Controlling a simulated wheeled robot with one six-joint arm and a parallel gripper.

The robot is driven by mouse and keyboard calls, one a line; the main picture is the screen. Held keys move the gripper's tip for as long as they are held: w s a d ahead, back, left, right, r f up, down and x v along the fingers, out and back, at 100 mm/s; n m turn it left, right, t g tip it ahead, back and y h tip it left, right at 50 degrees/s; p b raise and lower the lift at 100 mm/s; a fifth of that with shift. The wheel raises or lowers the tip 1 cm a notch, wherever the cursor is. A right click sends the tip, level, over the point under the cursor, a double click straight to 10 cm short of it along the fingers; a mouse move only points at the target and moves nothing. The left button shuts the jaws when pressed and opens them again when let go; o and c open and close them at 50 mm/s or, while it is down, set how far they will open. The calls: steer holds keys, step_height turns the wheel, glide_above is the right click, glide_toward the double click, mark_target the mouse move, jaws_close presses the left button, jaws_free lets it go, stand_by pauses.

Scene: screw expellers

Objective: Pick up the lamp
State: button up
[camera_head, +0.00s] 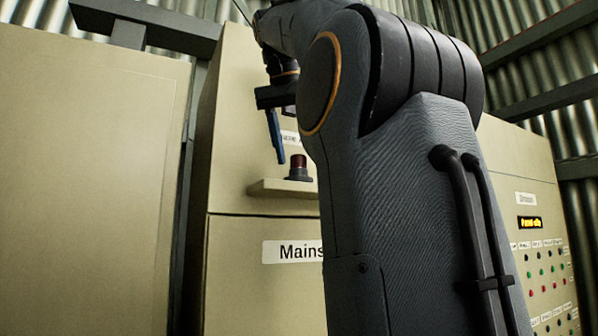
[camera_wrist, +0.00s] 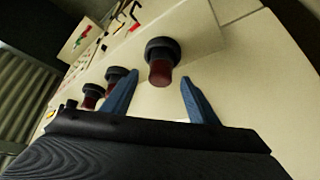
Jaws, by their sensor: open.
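A lamp with a dark red lens and black base (camera_head: 298,171) stands upright on a small cream shelf (camera_head: 262,188) on a cabinet front in the head view. My gripper (camera_head: 280,158) hangs just left of it, fingers pointing down; the far finger is not clear there. In the wrist view the gripper (camera_wrist: 159,78) is open with nothing held. A red lamp (camera_wrist: 160,62) shows in the gap between the blue fingers; I cannot tell how far beyond the tips it is. Two similar lamps (camera_wrist: 118,76) (camera_wrist: 91,94) stand to its left, beyond the left finger.
Tall cream cabinets fill the scene, one labelled "Mains" (camera_head: 292,251). A control panel with a lit display (camera_head: 529,223) and several coloured buttons stands at the right. A dark beam (camera_head: 145,22) crosses the upper left. My arm blocks the middle of the head view.

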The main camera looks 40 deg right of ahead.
steer(key=shift+x, duration=1)
steer(key=shift+c, duration=0.5)
steer(key=c, duration=1.1)
steer(key=shift+r, duration=0.2)
